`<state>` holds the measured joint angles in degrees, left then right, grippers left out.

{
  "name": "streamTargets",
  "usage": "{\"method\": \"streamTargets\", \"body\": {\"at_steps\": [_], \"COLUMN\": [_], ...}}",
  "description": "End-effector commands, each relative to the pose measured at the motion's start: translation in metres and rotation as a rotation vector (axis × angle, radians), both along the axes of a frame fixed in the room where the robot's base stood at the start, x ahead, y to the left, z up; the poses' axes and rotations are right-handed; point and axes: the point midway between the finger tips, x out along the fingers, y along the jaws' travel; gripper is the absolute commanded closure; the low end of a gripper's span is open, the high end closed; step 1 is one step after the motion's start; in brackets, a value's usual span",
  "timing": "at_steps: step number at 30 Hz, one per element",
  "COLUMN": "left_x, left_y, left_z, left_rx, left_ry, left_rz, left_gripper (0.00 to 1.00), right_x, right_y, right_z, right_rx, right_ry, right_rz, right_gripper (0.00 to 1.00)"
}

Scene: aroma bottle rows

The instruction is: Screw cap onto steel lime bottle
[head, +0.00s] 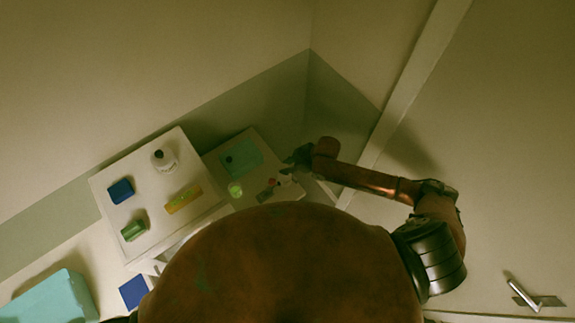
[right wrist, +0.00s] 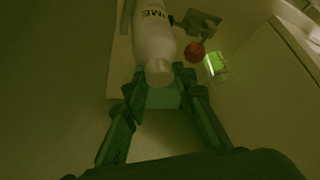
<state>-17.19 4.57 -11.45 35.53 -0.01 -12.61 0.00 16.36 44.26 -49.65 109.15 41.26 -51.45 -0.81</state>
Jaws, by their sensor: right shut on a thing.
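A pale bottle (right wrist: 154,38) with dark lettering ending in "ME" shows in the right wrist view. Its narrow pale top end (right wrist: 159,71), which looks like the cap, lies between the fingertips of my right gripper (right wrist: 161,78). The gripper is shut on this cap; I cannot tell whether the cap sits fully on the neck. In the head view my right gripper (head: 297,158) is small and dark above the right part of the tables, and the bottle there is hard to make out. My left gripper is not in view.
A red round thing (right wrist: 195,53) and a bright green item (right wrist: 216,65) stand close by. A white table (head: 105,184) carries a white bottle (head: 164,159), blue block (head: 121,191), green block (head: 133,230) and yellow bar (head: 183,200). A teal mat (head: 241,157) lies near the gripper.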

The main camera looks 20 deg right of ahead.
Motion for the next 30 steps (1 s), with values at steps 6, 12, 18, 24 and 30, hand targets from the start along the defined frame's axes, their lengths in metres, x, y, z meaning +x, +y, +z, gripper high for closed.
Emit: {"method": "streamTargets", "body": {"at_steps": [6,12,18,24,30], "left_x": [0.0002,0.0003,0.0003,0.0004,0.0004], "left_y": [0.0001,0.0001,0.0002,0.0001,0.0], "left_z": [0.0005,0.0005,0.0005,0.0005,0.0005], "left_rx": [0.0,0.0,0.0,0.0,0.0], "left_ry": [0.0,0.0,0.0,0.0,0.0], "left_rz": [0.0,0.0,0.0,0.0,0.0], "left_gripper": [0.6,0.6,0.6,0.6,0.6], "right_x": [-0.0001,-0.0002,-0.0002,-0.0001,0.0], "right_y": [0.0004,0.0003,0.0001,0.0,-0.0002], "right_z": [-0.0009,-0.001,-0.0009,-0.0009,-0.0008], "right_rx": [0.0,0.0,0.0,0.0,0.0], "right_ry": [0.0,0.0,0.0,0.0,0.0], "right_rz": [0.001,0.001,0.0,0.0,0.0], "right_gripper": [0.85,0.85,0.64,0.55,0.58]}}
